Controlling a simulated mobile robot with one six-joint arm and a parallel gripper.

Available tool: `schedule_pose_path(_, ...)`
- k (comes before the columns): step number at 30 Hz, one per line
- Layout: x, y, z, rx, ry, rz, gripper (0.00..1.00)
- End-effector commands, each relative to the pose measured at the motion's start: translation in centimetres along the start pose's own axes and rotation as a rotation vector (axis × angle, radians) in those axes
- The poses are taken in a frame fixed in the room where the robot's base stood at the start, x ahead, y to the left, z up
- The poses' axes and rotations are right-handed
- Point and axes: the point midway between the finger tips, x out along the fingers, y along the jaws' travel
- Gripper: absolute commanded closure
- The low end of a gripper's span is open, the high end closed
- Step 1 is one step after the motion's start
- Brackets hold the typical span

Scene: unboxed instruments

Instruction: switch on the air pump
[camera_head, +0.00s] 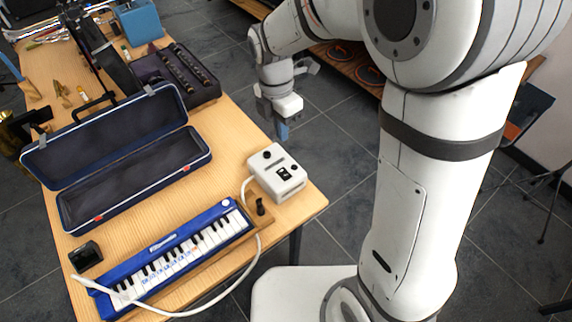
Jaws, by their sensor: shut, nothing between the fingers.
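The air pump (277,173) is a small white box near the right corner of the wooden table. It has a black knob, a dark rocker switch (285,174) and a small black knob on its top face. A white hose (256,240) runs from it around to the blue keyboard instrument. The position of the switch is too small to tell. My gripper (282,131) hangs pointing down above and beyond the pump, past the table's right edge. It is shut, empty and apart from the pump.
The blue melodica (172,254) lies at the table's front. An open dark blue case (125,165) lies left of the pump. A small black box (86,256) sits at front left. A dark case (185,75) with woodwind parts lies behind. Bare table (232,125) shows left of my gripper.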

Motion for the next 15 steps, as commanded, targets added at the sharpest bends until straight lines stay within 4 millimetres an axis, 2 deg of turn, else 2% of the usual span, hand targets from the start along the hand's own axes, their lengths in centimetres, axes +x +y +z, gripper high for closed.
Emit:
schedule_pose_path(5, 2.5, -0.1, 0.0, 0.001, 0.001, -0.005, 1.0)
schedule_pose_path(15, 9.7, -0.1, 0.0, 0.002, 0.002, -0.005, 1.0)
